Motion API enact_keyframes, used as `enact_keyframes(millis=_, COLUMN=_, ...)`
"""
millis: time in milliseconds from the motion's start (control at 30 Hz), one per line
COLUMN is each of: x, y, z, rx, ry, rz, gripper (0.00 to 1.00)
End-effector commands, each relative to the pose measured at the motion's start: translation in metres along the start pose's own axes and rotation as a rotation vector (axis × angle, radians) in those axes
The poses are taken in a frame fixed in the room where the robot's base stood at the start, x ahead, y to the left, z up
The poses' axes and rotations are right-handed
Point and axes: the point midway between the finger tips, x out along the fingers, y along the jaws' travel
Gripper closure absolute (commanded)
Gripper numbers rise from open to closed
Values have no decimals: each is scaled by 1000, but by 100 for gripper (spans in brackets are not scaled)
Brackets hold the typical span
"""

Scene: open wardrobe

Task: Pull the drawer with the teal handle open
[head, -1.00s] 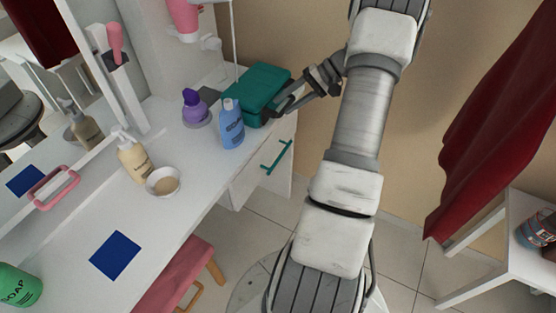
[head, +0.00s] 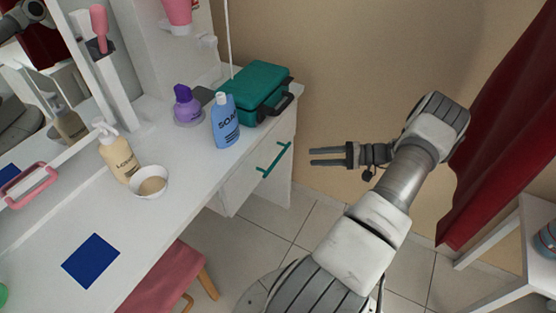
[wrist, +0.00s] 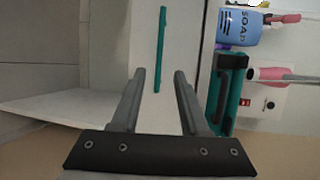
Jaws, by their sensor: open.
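The drawer (head: 243,178) with the teal bar handle (head: 274,159) is in the white vanity's front, near its far right end. It looks shut. My gripper (head: 310,156) is open and empty, to the right of the handle in the head view, with its fingers pointing left toward the drawer front. In the wrist view the teal handle (wrist: 161,50) stands ahead of the open fingers (wrist: 160,75), roughly in line with the gap between them. A gap remains between the fingertips and the handle.
A teal case (head: 254,92), a blue soap bottle (head: 225,122) and a purple bottle (head: 186,104) stand on the vanity top above the drawer. A pink stool (head: 165,282) is at the front. A red curtain (head: 500,120) hangs at right. Floor before the drawer is clear.

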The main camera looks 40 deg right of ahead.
Motion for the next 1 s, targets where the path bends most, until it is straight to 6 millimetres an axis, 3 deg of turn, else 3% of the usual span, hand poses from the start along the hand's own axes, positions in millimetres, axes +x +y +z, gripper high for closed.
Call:
enact_keyframes(millis=200, x=51, y=1, z=1, rx=1, ry=-6, rz=0, gripper=55)
enact_keyframes(millis=500, x=108, y=1, z=1, rx=1, ry=-3, rz=1, gripper=55)
enact_keyframes(millis=700, x=127, y=1, z=0, rx=1, ry=-1, rz=2, gripper=55)
enact_keyframes(millis=1000, x=130, y=0, z=0, rx=1, ry=0, rz=2, gripper=55)
